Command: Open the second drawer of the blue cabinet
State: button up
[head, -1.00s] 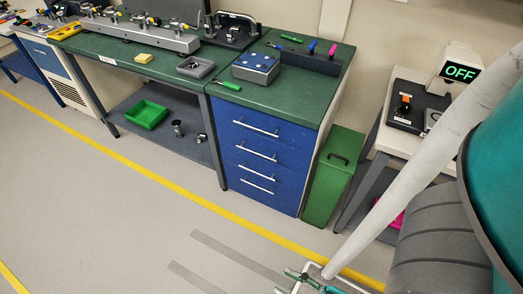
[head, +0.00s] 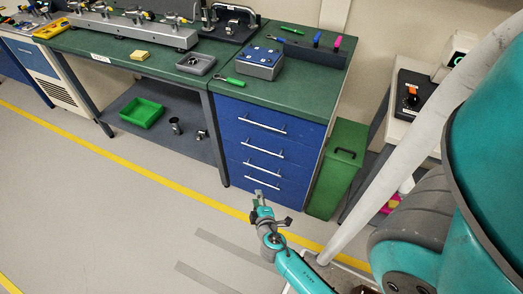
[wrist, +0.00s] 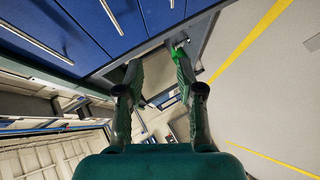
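The blue cabinet (head: 232,158) stands under the right end of the green worktop. Its stacked drawers look shut, each with a silver bar handle. The second drawer's handle (head: 263,149) is below the top handle (head: 262,127). My gripper (head: 258,195) is in front of the cabinet's lower part in the head view, and appears low in the picture against the lowest drawer. In the wrist view my gripper (wrist: 157,68) has its two fingers apart with nothing between them. Blue drawer fronts (wrist: 85,28) and bar handles (wrist: 110,16) lie at upper left there, apart from the fingers.
A green bin (head: 335,175) stands close to the cabinet's right side. A lower shelf with a green tray (head: 142,113) is to the left. A small table with a black switch box (head: 413,98) is at right. The floor in front is clear, with a yellow line (head: 200,190).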

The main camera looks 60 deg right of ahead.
aim_at(261, 150)
jog(key=w+d+h, duration=0.1)
jog(key=w+d, duration=0.2)
jog(key=d, duration=0.4)
jog(key=w+d+g+h, duration=0.1)
jog(key=w+d, duration=0.2)
jog(key=d, duration=0.4)
jog(key=w+d+r+g+h, duration=0.1)
jog(key=w+d, duration=0.2)
jog(key=d, duration=0.4)
jog(key=shift+w+h, duration=0.35)
jog(key=shift+h, duration=0.05)
grip_shut()
